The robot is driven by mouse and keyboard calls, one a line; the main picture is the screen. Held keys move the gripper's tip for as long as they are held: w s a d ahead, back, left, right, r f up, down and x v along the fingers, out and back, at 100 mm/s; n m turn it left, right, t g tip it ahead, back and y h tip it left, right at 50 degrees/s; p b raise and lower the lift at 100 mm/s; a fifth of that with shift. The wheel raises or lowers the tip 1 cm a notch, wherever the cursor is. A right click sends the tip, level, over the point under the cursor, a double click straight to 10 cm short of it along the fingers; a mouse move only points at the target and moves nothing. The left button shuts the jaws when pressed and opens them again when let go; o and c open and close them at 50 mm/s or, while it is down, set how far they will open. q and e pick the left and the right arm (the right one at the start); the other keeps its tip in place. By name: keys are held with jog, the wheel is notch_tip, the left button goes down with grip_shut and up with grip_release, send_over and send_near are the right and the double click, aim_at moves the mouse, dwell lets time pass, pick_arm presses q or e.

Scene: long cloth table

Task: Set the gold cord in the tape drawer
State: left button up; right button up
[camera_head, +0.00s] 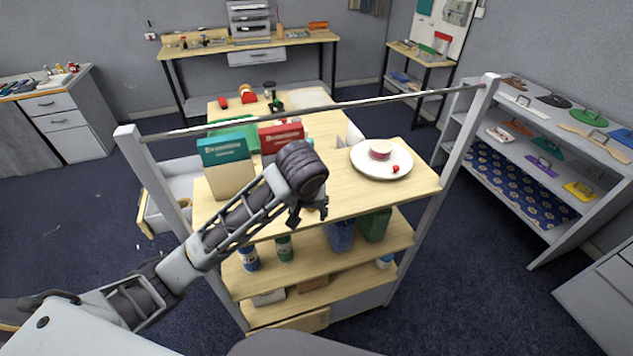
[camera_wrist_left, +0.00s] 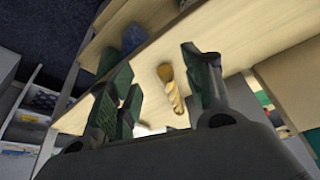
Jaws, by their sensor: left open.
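The gold cord (camera_wrist_left: 172,88) is a short twisted yellow piece on the pale wooden top, seen in the left wrist view. It lies between the two dark green fingers of my left gripper (camera_wrist_left: 160,95), which is open. I cannot tell whether a finger touches it. In the head view my left gripper (camera_head: 308,212) is over the front part of the shelf table (camera_head: 345,205), and the cord is mostly hidden there. An open drawer (camera_head: 148,215) sticks out at the table's left side. I see no readable label marking it as the tape drawer. My right gripper is not in view.
Boxes stand on the table top, a teal-topped one (camera_head: 225,165) and a red one (camera_head: 281,137). A white plate (camera_head: 381,160) with a tape roll is at right. A metal rail (camera_head: 330,105) on posts spans above. Lower shelves hold bottles.

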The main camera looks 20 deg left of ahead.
pick_arm(q)
jog(key=shift+s+r, duration=0.1)
jog(key=shift+w+a, duration=0.2)
jog(key=shift+w, duration=0.95)
jog(key=shift+w+a+r, duration=0.15)
jog(key=shift+w, duration=0.8)
jog(key=shift+w+a, duration=0.25)
jog(key=shift+w, duration=0.5)
jog(key=shift+w+a+f+b, duration=0.15)
jog(key=shift+w+b, duration=0.3)
jog(key=shift+w, duration=0.35)
jog(key=shift+w+a+f+b, duration=0.15)
jog(key=shift+w+b, duration=0.25)
jog(key=shift+w, duration=0.35)
jog(key=shift+w+a+r+p, duration=0.1)
jog(key=shift+w+p, duration=0.05)
jog(key=shift+w, duration=0.35)
jog(key=shift+w+a+r+p, duration=0.1)
jog(key=shift+w+p, duration=0.05)
jog(key=shift+w, duration=0.3)
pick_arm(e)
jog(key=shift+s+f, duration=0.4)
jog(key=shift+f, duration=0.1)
